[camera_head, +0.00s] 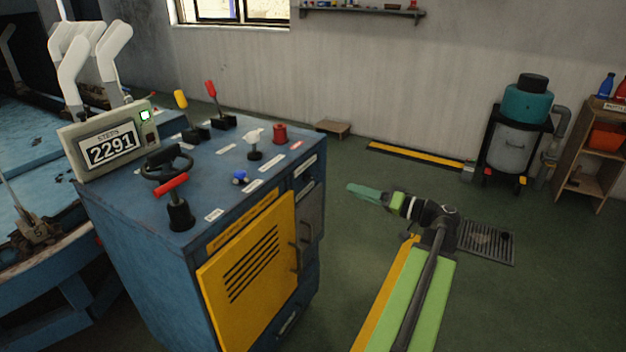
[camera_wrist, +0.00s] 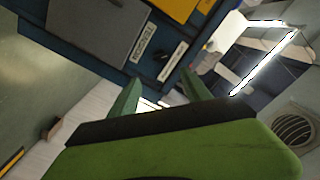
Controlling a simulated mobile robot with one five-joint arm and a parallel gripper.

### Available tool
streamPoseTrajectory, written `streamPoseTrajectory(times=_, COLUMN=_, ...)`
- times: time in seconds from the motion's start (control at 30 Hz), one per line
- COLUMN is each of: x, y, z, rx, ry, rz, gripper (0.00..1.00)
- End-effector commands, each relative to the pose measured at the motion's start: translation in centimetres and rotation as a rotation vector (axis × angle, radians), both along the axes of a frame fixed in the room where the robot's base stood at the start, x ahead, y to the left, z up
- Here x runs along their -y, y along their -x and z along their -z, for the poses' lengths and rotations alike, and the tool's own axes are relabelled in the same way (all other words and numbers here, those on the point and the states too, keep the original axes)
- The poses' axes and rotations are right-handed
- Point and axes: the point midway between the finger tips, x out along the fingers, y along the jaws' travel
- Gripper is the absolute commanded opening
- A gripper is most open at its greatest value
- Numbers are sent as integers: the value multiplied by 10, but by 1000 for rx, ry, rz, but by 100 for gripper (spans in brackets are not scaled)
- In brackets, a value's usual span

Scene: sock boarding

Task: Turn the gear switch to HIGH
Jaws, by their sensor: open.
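The blue control console (camera_head: 140,262) stands at left. Its top carries a pale grey-white handle (camera_head: 254,136), a small blue knob (camera_head: 240,176), a red knob (camera_head: 280,132), a red T-handle lever (camera_head: 172,187) and two levers with a yellow knob (camera_head: 181,99) and a red knob (camera_head: 210,88). The labels are too small to read, so I cannot tell which control is the gear switch. My gripper (camera_head: 356,189) is right of the console, apart from it, pointing left. In the wrist view my gripper (camera_wrist: 160,92) is open and empty, with the console's side (camera_wrist: 90,65) beyond.
A display reading 2291 (camera_head: 112,149) and a black handwheel (camera_head: 167,163) sit at the console's left edge. A yellow slotted door (camera_head: 252,270) with a handle is on its front. A teal-topped canister (camera_head: 526,105) and a wooden shelf (camera_head: 577,180) stand at right.

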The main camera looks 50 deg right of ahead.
Motion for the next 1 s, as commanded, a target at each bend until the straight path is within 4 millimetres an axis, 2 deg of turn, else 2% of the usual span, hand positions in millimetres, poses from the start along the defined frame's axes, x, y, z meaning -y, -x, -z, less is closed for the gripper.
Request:
streamPoseTrajectory(times=0.03, x=-4, y=-14, z=0, rx=0, ry=0, rz=-4, gripper=56)
streamPoseTrajectory(times=0.3, x=-21, y=-82, z=0, rx=0, ry=0, rz=-7, gripper=56)
streamPoseTrajectory(times=0.5, x=-31, y=-121, z=0, rx=-1, ry=0, rz=-5, gripper=56)
streamPoseTrajectory(times=0.7, x=-35, y=-139, z=0, rx=0, ry=0, rz=-4, gripper=56)
streamPoseTrajectory(times=0.97, x=-36, y=-140, z=0, rx=0, ry=0, rz=-4, gripper=56)
streamPoseTrajectory(times=1.0, x=-36, y=-140, z=0, rx=0, ry=0, rz=-4, gripper=52)
